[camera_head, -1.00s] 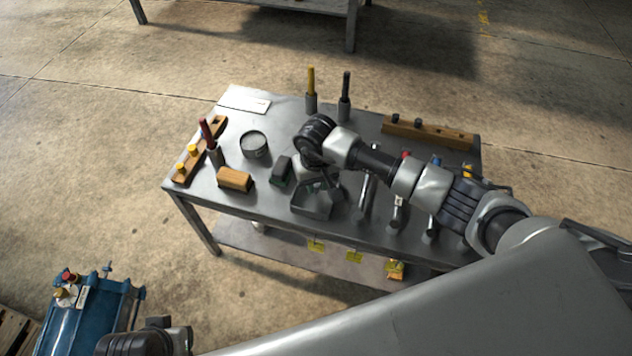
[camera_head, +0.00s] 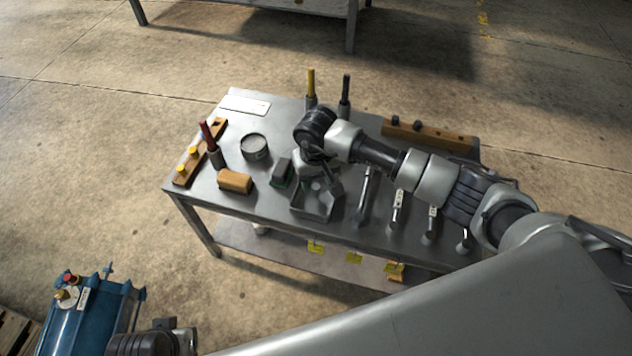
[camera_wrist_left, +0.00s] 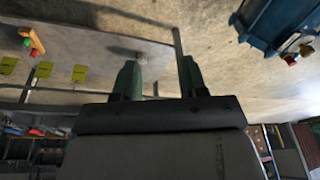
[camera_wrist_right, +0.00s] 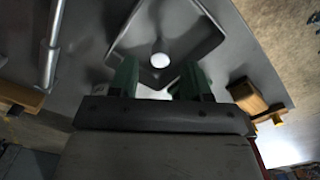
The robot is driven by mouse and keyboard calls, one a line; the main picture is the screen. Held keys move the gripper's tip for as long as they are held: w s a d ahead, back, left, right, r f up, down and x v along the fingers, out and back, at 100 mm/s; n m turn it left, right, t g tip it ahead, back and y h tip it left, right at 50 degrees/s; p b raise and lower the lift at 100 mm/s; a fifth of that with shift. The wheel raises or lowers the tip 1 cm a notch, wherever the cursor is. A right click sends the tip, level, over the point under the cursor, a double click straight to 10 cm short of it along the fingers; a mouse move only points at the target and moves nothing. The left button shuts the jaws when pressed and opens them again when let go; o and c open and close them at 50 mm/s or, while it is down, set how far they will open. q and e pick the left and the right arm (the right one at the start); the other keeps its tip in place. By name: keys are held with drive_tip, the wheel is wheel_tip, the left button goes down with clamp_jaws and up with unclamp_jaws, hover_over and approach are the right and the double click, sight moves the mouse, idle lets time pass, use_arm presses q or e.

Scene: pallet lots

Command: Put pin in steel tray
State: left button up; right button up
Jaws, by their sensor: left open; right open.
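The steel tray (camera_head: 312,212) is a grey open box near the front middle of the metal table. It fills the upper middle of the right wrist view (camera_wrist_right: 190,40). A small pale round thing (camera_wrist_right: 160,60) shows within the tray there; it may be the pin's end, but I cannot tell. My right gripper (camera_wrist_right: 160,82) is open, just above the tray, with its fingers apart on either side of a light patch. My left gripper (camera_wrist_left: 160,80) is open and empty, with the table and floor behind it.
A wooden block (camera_head: 235,181), a dark green block (camera_head: 281,170) and a round tin (camera_head: 254,146) stand left of the tray. A wooden rail (camera_head: 430,135) lies behind. A blue container (camera_head: 85,315) stands lower left.

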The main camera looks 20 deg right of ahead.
sight(316, 187)
use_arm(q)
drive_tip(key=x, duration=0.3)
drive_tip(key=p+x, duration=0.1)
drive_tip(key=shift+s+f, duration=0.35)
use_arm(e)
wheel_tip(316, 187, up, 9)
